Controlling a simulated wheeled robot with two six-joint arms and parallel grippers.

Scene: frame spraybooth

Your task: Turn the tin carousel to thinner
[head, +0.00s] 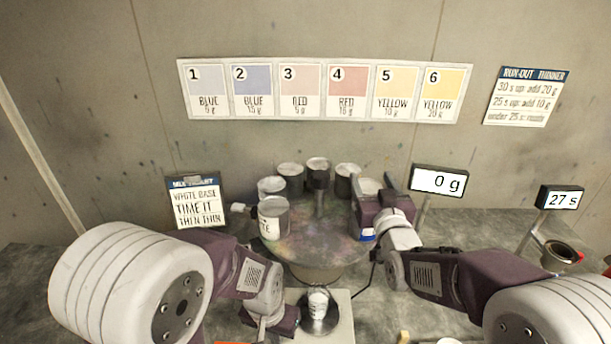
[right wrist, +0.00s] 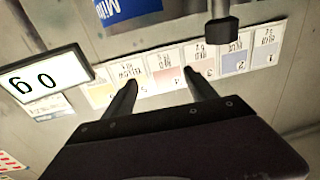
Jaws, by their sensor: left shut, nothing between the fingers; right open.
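The tin carousel (head: 310,250) is a round, paint-stained turntable in the middle, with several tins around its rim and a dark post (head: 318,190) at its centre. The front-left tin (head: 275,221) has a white label ending in "TE". A blue-and-white labelled tin (head: 366,236) stands at the right, partly hidden by my right gripper (head: 374,198). Its blue label (right wrist: 128,8) shows upside down in the right wrist view, partly cut off. My right gripper is open, fingers apart with nothing between them. My left gripper (head: 288,320) is shut and empty, low beside the scale.
A mix chart (head: 198,205) stands at left. Displays read 0 g (head: 438,181) and 27 s (head: 560,198). A metal cup (head: 561,252) is at far right. Colour cards (head: 320,92) hang behind.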

